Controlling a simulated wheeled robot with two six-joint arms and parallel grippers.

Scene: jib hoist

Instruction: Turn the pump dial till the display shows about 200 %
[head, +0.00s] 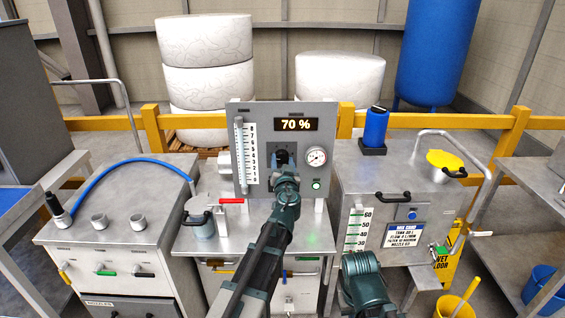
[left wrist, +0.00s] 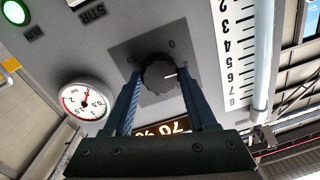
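The pump dial (left wrist: 160,76) is a black round knob with a white pointer mark, on a dark square plate of the grey panel (head: 240,185). In the left wrist view the pointer is toward the right finger. The display (head: 296,125) reads 70 %; it also shows upside down in the left wrist view (left wrist: 160,128), partly hidden. My left gripper (head: 284,160) is at the dial, its fingers (left wrist: 159,72) on either side of the knob and seemingly closed against it. In the head view it mostly hides the dial. My right gripper is not in view; part of my right arm shows low right.
A pressure gauge (head: 316,156) and a lit green button (head: 316,185) are right of the dial. A vertical scale (head: 246,152) is left. A red-handled valve (head: 230,201) stands on the bench before the panel. A cabinet with a blue bottle (head: 375,127) is to the right.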

